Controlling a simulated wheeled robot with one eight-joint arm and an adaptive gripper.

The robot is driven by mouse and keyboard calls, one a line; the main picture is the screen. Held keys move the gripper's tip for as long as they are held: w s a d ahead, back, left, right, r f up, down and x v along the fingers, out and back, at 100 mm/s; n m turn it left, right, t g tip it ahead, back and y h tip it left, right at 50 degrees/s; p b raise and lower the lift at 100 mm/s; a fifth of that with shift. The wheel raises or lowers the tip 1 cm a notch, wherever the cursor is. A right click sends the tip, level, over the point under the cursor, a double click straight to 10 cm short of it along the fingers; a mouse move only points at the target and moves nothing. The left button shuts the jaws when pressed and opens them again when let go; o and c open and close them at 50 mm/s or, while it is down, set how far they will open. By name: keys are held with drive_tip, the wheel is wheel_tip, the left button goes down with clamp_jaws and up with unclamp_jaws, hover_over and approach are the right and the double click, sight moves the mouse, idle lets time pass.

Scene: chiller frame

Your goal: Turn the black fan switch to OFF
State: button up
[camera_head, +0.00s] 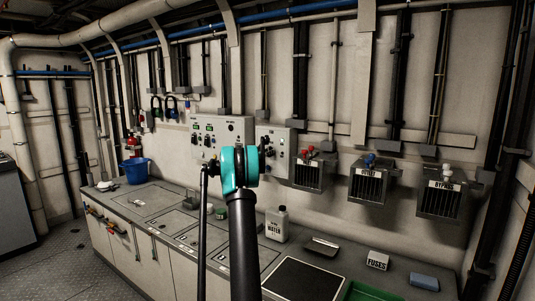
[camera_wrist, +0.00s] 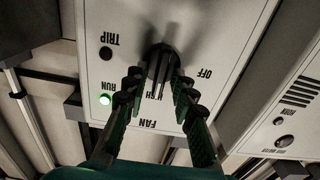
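In the wrist view the black fan switch (camera_wrist: 161,62) sits on a pale panel (camera_wrist: 225,25) whose lettering appears upside down. Its grip bar runs roughly up and down in the picture, its lower end near a partly covered label. The word OFF (camera_wrist: 204,73) is to its right, FAN (camera_wrist: 148,124) below. My gripper (camera_wrist: 158,80) is open, one finger on each side of the switch bar. Gaps show beside the bar; whether either fingertip touches it I cannot tell. In the head view my arm hides much of the panel area, and I cannot make out the switch.
In the head view, a counter holds a white water bottle (camera_head: 276,224) and blue bucket (camera_head: 135,171).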

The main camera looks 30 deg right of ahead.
clamp_jaws()
drive_tip(key=shift+n, duration=0.4)
drive_tip(key=shift+w+a+f+n, duration=0.1)
drive_tip(key=shift+w+f+n, duration=0.05)
drive_tip(key=shift+n, duration=2.7)
drive_tip(key=shift+w+a+f+n, duration=0.1)
drive_tip(key=shift+f+n, duration=0.05)
drive_tip(key=shift+n, duration=2.75)
drive_tip(key=shift+w+a+f+n, duration=0.1)
drive_tip(key=shift+w+f+n, duration=0.05)
drive_tip(key=shift+n, duration=2.7)
drive_tip(key=shift+o, duration=1.5)
unclamp_jaws()
drive_tip(key=shift+d, duration=0.1)
